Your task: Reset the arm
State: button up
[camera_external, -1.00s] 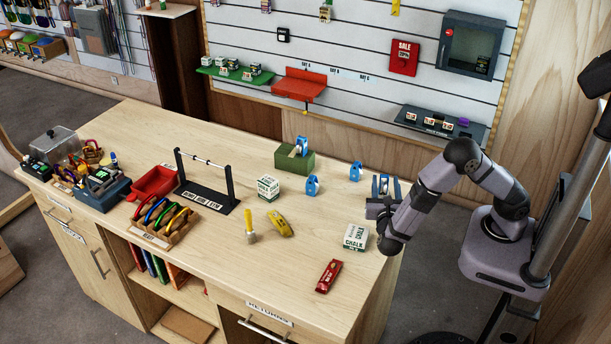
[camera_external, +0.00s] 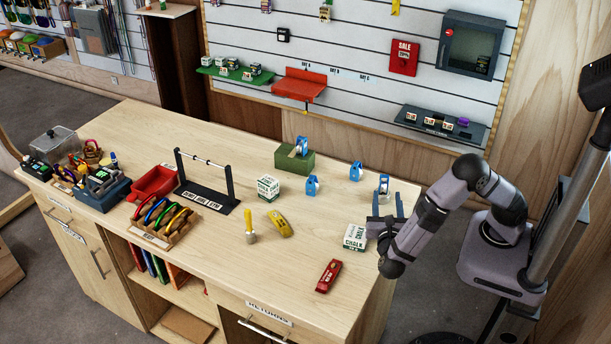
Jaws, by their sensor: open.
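My gripper (camera_external: 378,228) is at the right end of the wooden counter (camera_external: 225,275), just above its edge. It is open, and nothing shows between its fingers, though they are small and partly hidden in this view. My arm bends up and back to its base at the right. A white and green chalk box (camera_external: 354,238) lies on the counter just left of my gripper; I cannot tell whether they touch.
A red bar (camera_external: 329,275), yellow device (camera_external: 279,223), brush (camera_external: 250,230), chalk box (camera_external: 268,188), two blue devices (camera_external: 312,186) and a green box (camera_external: 294,158) are spread over the counter. A black rack (camera_external: 207,195) and red tray (camera_external: 154,183) stand left. The front middle is clear.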

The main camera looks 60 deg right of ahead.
jog(key=d+m+g, duration=0.1)
jog(key=s+d+f+g, duration=0.1)
jog(key=d, duration=0.1)
jog(key=d+m+g+y, duration=0.1)
jog(key=d, duration=0.1)
jog(key=shift+s+d+f+m+p, duration=0.15)
jog(key=shift+s+f+m+p, duration=0.15)
jog(key=shift+s, duration=0.1)
jog(key=s+d+f+m+g+y+p, duration=0.1)
jog(key=s+m+y, duration=0.4)
jog(key=m, duration=0.5)
jog(key=s+d+f+m+g+y+p, duration=0.1)
jog(key=s+d+f+m+g+y, duration=0.1)
jog(key=s+f+m+y, duration=0.4)
jog(key=m+y, duration=0.4)
jog(key=shift+d+g+y+p, duration=0.3)
jog(key=shift+d+g, duration=0.1)
